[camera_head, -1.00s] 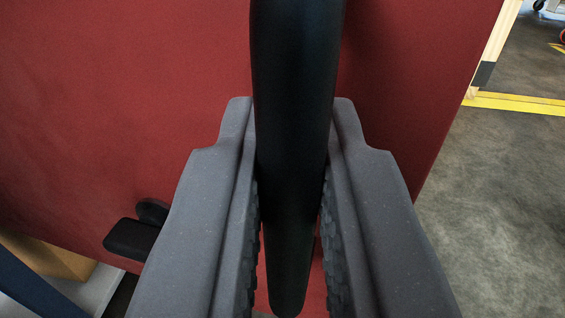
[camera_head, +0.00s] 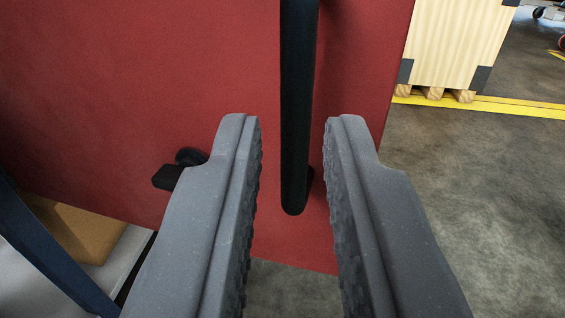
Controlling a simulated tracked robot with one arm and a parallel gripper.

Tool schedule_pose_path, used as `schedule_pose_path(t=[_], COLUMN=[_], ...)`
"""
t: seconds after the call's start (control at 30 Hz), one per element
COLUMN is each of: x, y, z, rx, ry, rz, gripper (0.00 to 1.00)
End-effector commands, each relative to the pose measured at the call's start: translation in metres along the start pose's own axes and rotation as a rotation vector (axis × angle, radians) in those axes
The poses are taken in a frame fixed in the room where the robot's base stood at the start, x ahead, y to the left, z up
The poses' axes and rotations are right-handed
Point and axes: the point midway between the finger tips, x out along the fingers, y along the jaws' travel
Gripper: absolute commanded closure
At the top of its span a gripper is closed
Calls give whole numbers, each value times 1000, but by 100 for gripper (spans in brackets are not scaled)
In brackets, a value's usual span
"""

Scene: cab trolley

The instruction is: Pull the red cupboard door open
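The red cupboard door (camera_head: 130,90) fills the upper left and middle of the view. Its long black bar handle (camera_head: 298,110) runs down the door and ends in a rounded tip. A small black latch (camera_head: 182,170) sits on the door to the left of the handle. My gripper (camera_head: 290,135) is open, with one grey finger on each side of the handle's line. The handle lies beyond and between the fingertips, and neither finger grips it. The door stands swung out, with cupboard inside showing at its lower left edge.
A brown box (camera_head: 85,230) lies inside the cupboard, behind a dark blue post (camera_head: 45,250). A wooden crate (camera_head: 455,45) stands on the floor at the upper right, by a yellow floor line (camera_head: 510,107). Grey floor at the right is clear.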

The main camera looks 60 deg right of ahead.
Motion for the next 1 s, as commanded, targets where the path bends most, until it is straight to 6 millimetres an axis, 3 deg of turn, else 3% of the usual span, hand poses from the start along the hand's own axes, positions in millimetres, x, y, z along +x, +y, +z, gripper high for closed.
schedule_pose_path(t=[0.2, 0.4, 1.0], x=[-43, -65, -69], y=[-1, -2, -3], z=[-1, 0, -1], rx=[-2, -2, 4], ry=[4, 4, -2], rz=[-2, -2, -3], gripper=[82, 82, 82])
